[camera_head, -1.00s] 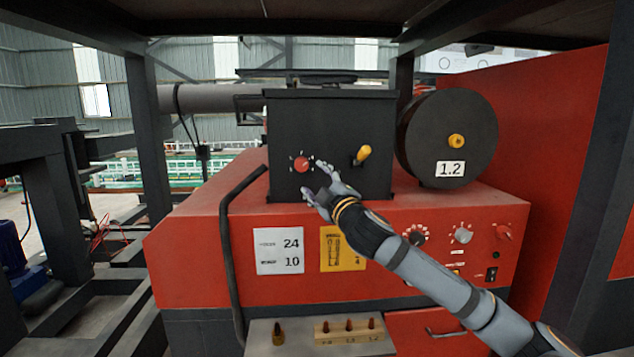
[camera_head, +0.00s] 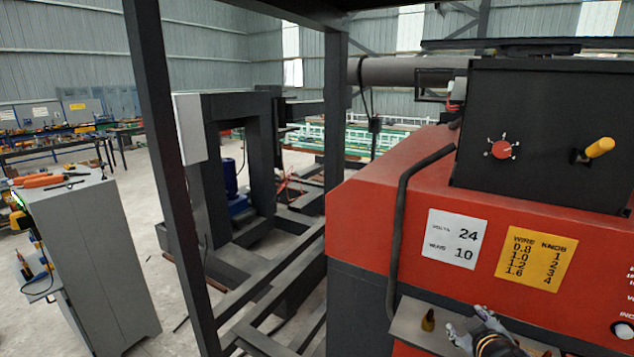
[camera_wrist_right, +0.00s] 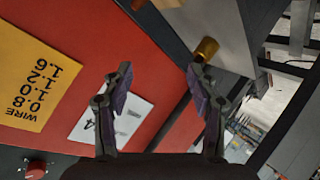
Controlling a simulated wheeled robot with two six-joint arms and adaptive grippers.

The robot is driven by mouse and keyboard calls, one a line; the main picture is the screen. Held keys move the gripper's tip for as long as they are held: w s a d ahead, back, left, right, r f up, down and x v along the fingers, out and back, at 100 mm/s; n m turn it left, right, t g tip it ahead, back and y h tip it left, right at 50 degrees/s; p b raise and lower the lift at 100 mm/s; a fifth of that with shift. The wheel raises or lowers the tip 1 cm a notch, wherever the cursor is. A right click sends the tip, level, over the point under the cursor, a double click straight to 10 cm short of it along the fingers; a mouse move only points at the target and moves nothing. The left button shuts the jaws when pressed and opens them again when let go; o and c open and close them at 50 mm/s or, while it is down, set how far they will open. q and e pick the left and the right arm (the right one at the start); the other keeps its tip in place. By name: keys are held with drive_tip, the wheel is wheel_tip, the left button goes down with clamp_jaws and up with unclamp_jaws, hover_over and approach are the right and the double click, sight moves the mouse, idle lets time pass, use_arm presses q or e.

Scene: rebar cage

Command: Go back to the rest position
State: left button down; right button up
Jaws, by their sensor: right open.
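My right gripper (camera_head: 468,334) shows at the bottom of the head view, in front of the red machine (camera_head: 370,215) and near its small front shelf (camera_head: 407,322). In the right wrist view the two fingers of this gripper (camera_wrist_right: 160,95) stand apart with nothing between them. A brass tip (camera_head: 428,319) stands on the shelf just left of the gripper. It also shows in the wrist view (camera_wrist_right: 206,48), close to one fingertip but not gripped. My left gripper is in neither view.
The black box with a red knob (camera_head: 502,149) and yellow lever (camera_head: 598,148) sits atop the machine. A white label (camera_head: 455,240) and a yellow chart (camera_head: 534,260) are on its front. A dark post (camera_head: 165,150) and a grey cabinet (camera_head: 95,260) stand left. Floor shows between them.

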drive_tip(key=s+a+f+m+g+y, duration=0.15)
drive_tip(key=s+a+f+g, duration=0.3)
drive_tip(key=s+f, duration=0.55)
drive_tip(key=s+a+f+m+g+y, duration=0.1)
drive_tip(key=s+a+f+m+g, duration=0.3)
drive_tip(key=s+f, duration=0.55)
drive_tip(key=s+d+f+g+b, duration=0.1)
drive_tip(key=s+f+b, duration=0.25)
drive_tip(key=f, duration=1.35)
drive_tip(key=s+d+f+b, duration=0.15)
drive_tip(key=f+b, duration=0.35)
drive_tip(key=f, duration=1.2)
drive_tip(key=s+f+g+b, duration=0.1)
drive_tip(key=s+f+b, duration=0.3)
drive_tip(key=s+f, duration=1.4)
drive_tip(key=shift+s+d+f+n+b, duration=0.25)
drive_tip(key=shift+s+f+n+b, duration=0.1)
drive_tip(key=shift+f, duration=0.35)
